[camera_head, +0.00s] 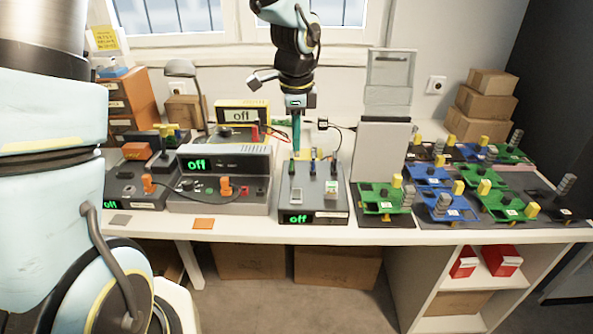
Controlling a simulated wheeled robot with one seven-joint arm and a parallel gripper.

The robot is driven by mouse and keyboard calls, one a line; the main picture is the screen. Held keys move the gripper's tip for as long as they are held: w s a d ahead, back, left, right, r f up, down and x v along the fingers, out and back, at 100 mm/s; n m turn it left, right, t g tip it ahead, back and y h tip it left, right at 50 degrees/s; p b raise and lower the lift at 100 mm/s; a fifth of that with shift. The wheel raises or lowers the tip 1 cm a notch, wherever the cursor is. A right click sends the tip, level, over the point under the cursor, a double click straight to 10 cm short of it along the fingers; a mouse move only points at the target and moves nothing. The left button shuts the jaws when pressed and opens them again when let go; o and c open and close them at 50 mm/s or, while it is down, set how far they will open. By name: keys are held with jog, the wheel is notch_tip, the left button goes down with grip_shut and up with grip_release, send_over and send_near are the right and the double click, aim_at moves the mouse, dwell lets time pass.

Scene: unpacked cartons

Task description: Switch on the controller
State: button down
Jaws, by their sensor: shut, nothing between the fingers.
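A grey control box (313,205) stands near the table's front edge, with a green "off" display at its front. Several small levers rise at its back, and a pale switch part (331,188) sits on its right side. My gripper (296,151) points down over the back of this box with its fingers together and empty. I cannot tell whether the fingertips touch it. A grey unit (222,163) to its left also reads "off", as do a yellow meter (242,115) behind and a dark box (135,190) at far left. No label names the controller.
Several green and blue boards (385,203) fill the table's right side. A grey upright panel (380,150) stands right of my gripper. Cables run behind the box and over the grey unit. An orange tile (203,223) lies at the front edge. Cartons (485,100) are stacked at back right.

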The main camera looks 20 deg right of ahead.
aim_at(296, 191)
jog(key=f, duration=0.4)
jog(key=w+f+p, duration=0.1)
jog(key=f, duration=0.4)
jog(key=f+p, duration=0.1)
jog(key=f, duration=0.3)
jog(key=shift+w+d+f, duration=0.25)
jog(key=shift+d+f, duration=0.1)
jog(key=shift+w+p, duration=0.1)
jog(key=shift+p, duration=0.45)
jog(key=shift+f, duration=0.2)
jog(key=shift+s, duration=0.2)
jog(key=shift+s+a+r, duration=0.15)
jog(key=shift+s+a, duration=0.15)
jog(key=shift+s, duration=0.25)
jog(key=shift+r, duration=0.1)
